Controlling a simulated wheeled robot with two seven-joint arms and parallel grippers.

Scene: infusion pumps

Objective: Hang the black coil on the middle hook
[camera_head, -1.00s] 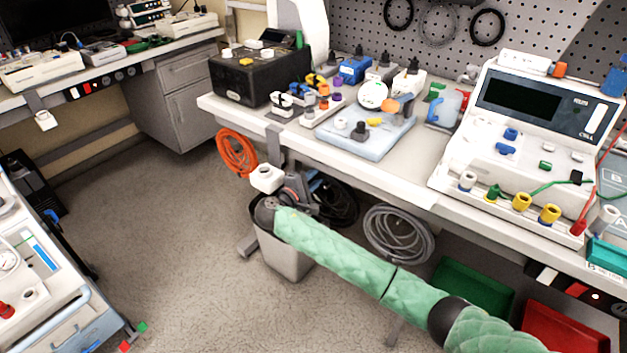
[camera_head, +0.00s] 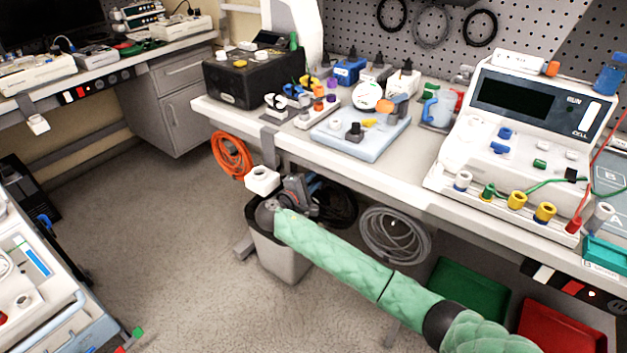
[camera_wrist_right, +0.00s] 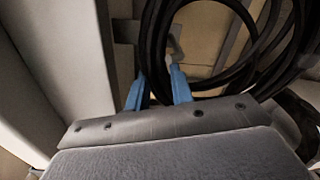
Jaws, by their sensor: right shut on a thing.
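The black coil (camera_head: 337,207) hangs under the bench's front edge, between the orange coil (camera_head: 231,156) and the grey coil (camera_head: 395,236). My right gripper (camera_head: 312,184) is at its upper left side and partly covers it. In the right wrist view, the blue fingertips (camera_wrist_right: 160,82) are shut on the left strands of the black coil (camera_wrist_right: 153,40). A small pale hook-like piece (camera_wrist_right: 175,47) shows inside the loop. I cannot tell whether the coil touches it. The middle hook is not clear in the head view. My left gripper is out of view.
The bench (camera_head: 330,165) overhangs the coil. A grey bin (camera_head: 280,255) stands below my right forearm. Green (camera_head: 468,290) and red (camera_head: 560,327) trays lie to the right. A cart (camera_head: 45,290) stands at the left, with open floor between.

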